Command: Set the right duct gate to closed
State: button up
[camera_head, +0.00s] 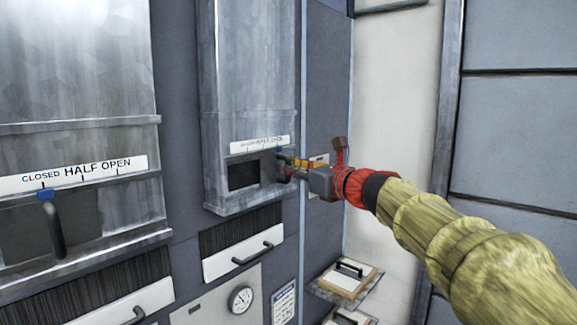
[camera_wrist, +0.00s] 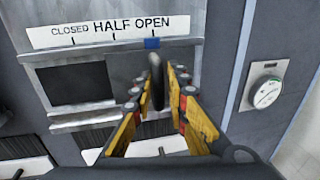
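The right duct gate (camera_head: 280,172) has a dark upright handle (camera_wrist: 157,78) with a blue pointer (camera_wrist: 152,43) at its top. The pointer is below the right end of a white CLOSED / HALF / OPEN label (camera_wrist: 108,31), at the OPEN mark. A dark opening (camera_wrist: 75,82) shows to the left of the handle. My gripper (camera_wrist: 155,95) is open, with one yellow finger on each side of the handle and gaps visible between. In the head view my gripper (camera_head: 288,168) reaches the gate from the right and partly hides its handle.
The left duct's gate handle (camera_head: 54,228) has its blue pointer at CLOSED. Drawers with dark bar handles (camera_head: 252,253) are below both ducts. A round dial (camera_wrist: 266,93) is on the panel to the right. A small shelf with clipboards (camera_head: 347,281) juts out at lower right.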

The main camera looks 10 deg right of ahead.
jog(key=shift+w+a, duration=0.15)
jog(key=shift+a, duration=0.05)
jog(key=shift+c, duration=0.5)
grip_shut()
